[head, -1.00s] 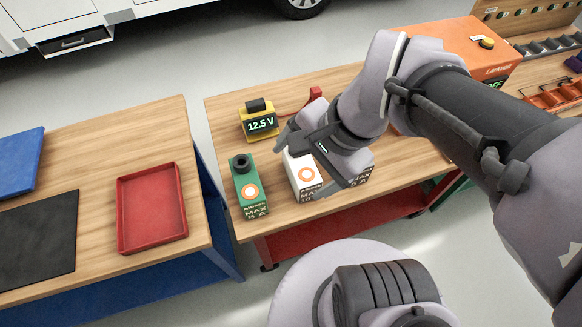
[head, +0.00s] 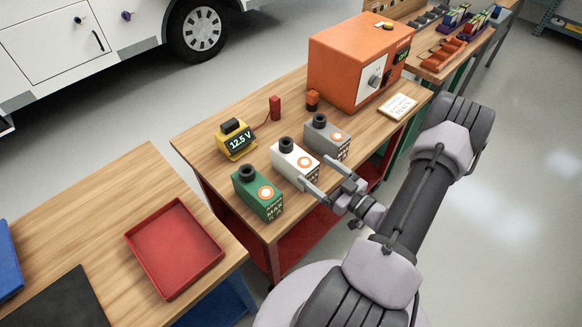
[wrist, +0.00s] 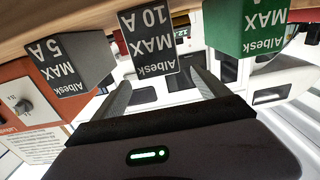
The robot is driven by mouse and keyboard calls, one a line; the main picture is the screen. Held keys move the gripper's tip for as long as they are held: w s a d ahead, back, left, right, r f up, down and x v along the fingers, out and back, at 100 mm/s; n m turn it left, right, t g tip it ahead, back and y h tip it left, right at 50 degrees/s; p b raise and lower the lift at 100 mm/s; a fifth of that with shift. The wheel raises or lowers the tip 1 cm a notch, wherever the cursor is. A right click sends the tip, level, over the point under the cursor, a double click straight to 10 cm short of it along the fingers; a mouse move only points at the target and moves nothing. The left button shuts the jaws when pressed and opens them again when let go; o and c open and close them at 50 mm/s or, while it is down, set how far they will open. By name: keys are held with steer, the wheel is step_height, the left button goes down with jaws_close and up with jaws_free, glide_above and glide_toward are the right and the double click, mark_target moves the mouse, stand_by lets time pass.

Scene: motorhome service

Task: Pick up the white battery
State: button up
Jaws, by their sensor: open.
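The white battery (head: 289,163) stands on the wooden workbench between a green battery (head: 255,192) and a grey battery (head: 326,138). It has a dark round cap on top and an orange ring mark. My gripper (head: 315,170) is open in front of its label end, fingers pointing at it from the bench's front side. In the wrist view, which is upside down, the dark "MAX 10 A" label face of the white battery (wrist: 148,42) lies ahead between the open fingers (wrist: 160,80). The jaws hold nothing. Whether a finger touches the battery I cannot tell.
The grey battery (wrist: 68,68) and green battery (wrist: 244,32) flank it closely. A yellow 12.5 V meter (head: 236,142) stands behind. An orange machine (head: 352,62) and a small sign (head: 398,106) are to the right. A red tray (head: 133,246) lies on the left table.

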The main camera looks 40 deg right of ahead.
mark_target(294, 154)
steer(key=w+b, duration=0.1)
steer(key=w, duration=0.2)
steer(key=w+b, duration=0.1)
steer(key=w, duration=0.2)
steer(key=w+b, duration=0.1)
steer(key=w, duration=0.2)
steer(key=shift+w+a+f, duration=0.35)
steer(key=shift+w+a, duration=0.05)
steer(key=shift+w+r, duration=0.1)
steer(key=shift+w, duration=0.05)
jaws_close()
